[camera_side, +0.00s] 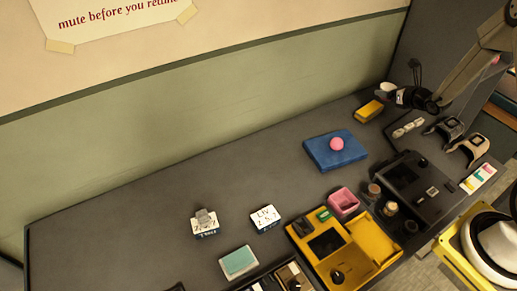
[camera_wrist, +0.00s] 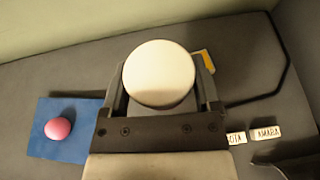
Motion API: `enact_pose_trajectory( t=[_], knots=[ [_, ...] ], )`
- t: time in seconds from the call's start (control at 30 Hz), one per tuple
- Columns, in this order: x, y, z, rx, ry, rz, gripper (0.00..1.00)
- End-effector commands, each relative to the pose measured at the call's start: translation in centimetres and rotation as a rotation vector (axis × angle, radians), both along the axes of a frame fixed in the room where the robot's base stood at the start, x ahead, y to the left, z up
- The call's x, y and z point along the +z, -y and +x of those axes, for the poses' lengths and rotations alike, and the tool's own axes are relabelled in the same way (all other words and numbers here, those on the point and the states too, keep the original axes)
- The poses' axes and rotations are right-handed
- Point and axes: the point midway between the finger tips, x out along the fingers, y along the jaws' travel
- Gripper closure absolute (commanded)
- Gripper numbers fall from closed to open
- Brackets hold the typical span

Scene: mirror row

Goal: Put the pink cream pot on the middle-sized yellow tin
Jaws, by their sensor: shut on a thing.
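My gripper (camera_side: 395,94) is shut on a round, pale cream-white pot (camera_side: 386,88), held above the back right of the table. In the wrist view the pot's round top (camera_wrist: 158,70) fills the space between the fingers; no pink shows on it, and its underside is hidden. A small yellow tin (camera_side: 368,110) lies on the table below and left of the gripper in the side view. In the wrist view only a yellow corner (camera_wrist: 208,58) shows past the right finger. I cannot tell its size rank, as no similar tins are in clear view.
A pink ball (camera_side: 336,144) rests on a blue slab (camera_side: 318,153). Small white lettered blocks (camera_side: 408,128) and dark stands (camera_side: 447,127) are to the right. The table's back left is clear.

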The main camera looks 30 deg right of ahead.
Motion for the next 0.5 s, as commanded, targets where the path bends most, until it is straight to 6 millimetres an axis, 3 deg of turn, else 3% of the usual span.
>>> enact_pose_trajectory(
  t=[0.5],
  knots=[
    [-4.9,2.1,4.5,0.001,-0.001,0.0,0.81]
  ],
)
